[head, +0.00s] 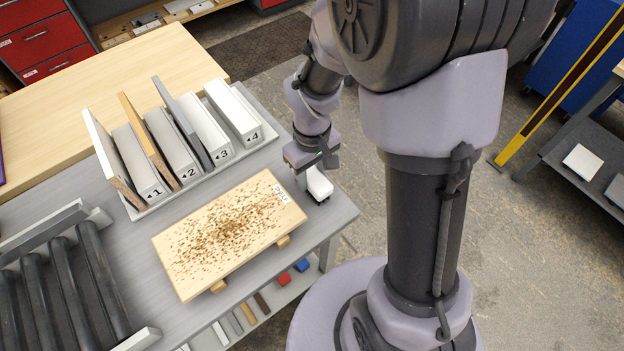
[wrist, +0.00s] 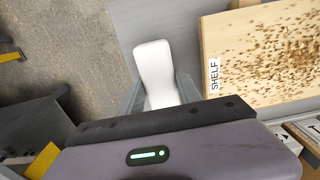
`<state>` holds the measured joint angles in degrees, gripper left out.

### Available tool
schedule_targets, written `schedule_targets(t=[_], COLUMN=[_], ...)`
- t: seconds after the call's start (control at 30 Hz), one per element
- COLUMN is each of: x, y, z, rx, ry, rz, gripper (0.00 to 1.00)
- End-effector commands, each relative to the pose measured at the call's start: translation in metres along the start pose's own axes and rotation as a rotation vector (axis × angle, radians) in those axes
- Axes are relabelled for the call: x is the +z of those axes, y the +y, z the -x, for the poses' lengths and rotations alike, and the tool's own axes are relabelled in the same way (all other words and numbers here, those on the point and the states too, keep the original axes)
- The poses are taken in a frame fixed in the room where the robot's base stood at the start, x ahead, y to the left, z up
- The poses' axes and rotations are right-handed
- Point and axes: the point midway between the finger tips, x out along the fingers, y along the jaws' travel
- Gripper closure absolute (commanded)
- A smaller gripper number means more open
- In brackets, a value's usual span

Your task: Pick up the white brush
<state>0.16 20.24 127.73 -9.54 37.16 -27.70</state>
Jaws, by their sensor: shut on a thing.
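The white brush (head: 319,184) is at the right edge of the grey table, beside the wooden board. It also shows in the wrist view (wrist: 154,70) as a white rounded block between my gripper's fingers. My gripper (head: 308,172) is shut on the brush. In the wrist view my gripper (wrist: 160,100) has one finger on each side of it. Dark bristles show under the brush in the head view. I cannot tell whether they touch the table.
The wooden board (head: 215,243), littered with brown chips and labelled SHELF (wrist: 214,76), lies left of the brush on small wooden blocks. A rack (head: 200,178) with numbered slots holds upright panels behind it. Black rollers (head: 75,285) stand at the left. Floor lies beyond the table's right edge.

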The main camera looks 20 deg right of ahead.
Motion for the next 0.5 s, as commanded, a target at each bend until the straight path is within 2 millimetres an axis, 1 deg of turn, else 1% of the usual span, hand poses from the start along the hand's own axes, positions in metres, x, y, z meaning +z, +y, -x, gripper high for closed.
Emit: schedule_targets(t=[0.27,0.37,0.5], x=[0.000,0.000,-0.001], y=[0.000,0.000,0.000], z=[0.002,0.010,0.031], rx=[0.000,0.000,0.001], ry=[0.001,0.001,0.002], rz=[0.000,0.000,-0.001], gripper=[1.00,1.00,1.00])
